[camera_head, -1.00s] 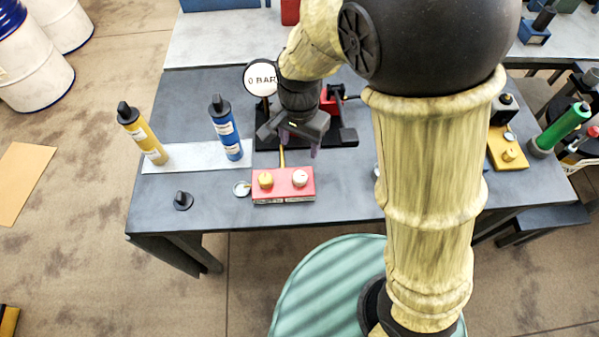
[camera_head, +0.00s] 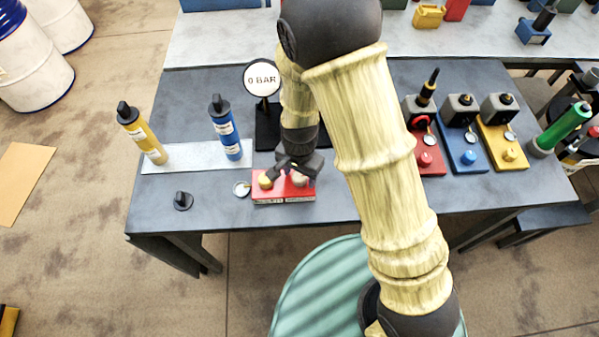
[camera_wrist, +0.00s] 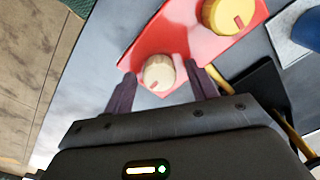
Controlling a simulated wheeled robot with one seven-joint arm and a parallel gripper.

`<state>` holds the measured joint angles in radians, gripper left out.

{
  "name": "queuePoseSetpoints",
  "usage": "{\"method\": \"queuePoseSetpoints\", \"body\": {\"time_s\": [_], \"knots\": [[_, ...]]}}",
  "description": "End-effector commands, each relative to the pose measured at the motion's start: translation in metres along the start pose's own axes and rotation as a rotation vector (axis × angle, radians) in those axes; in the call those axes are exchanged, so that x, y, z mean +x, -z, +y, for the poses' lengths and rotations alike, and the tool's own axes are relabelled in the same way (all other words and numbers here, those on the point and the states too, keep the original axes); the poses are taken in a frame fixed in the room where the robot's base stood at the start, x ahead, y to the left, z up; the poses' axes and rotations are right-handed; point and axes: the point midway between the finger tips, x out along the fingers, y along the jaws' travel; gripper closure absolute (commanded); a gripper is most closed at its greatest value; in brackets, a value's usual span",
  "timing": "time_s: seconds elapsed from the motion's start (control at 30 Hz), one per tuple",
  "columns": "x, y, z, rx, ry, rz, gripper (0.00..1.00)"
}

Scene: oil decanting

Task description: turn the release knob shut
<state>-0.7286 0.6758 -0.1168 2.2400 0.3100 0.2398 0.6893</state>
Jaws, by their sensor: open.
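A red control box (camera_head: 270,195) near the front edge of the table carries a yellow knob (camera_head: 265,181) at left and a cream knob (camera_head: 299,180) at right. No readable label tells which is the release knob. My gripper (camera_head: 297,174) is directly above the cream knob and partly hides it. In the wrist view the cream knob (camera_wrist: 158,76) sits between the two open, dark fingertips, with a reddish mark on its top. Whether a finger touches it cannot be told.
A gauge reading 0 BAR (camera_head: 262,78) stands behind the box. Yellow (camera_head: 142,132) and blue (camera_head: 226,128) cylinders stand at left. A small black knob-like piece (camera_head: 183,201) lies front left. Red, blue and yellow stations (camera_head: 462,150) stand at right.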

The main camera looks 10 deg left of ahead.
Motion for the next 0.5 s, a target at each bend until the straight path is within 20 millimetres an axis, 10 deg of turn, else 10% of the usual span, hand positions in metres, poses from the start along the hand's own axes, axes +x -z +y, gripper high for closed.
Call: {"method": "queuePoseSetpoints", "body": {"time_s": [0.23,0.5], "knots": [[0.0006,0.0000,-0.0001,0.000,0.000,0.000,0.43],[0.0004,-0.0001,-0.0003,0.000,0.000,0.000,0.87]]}}
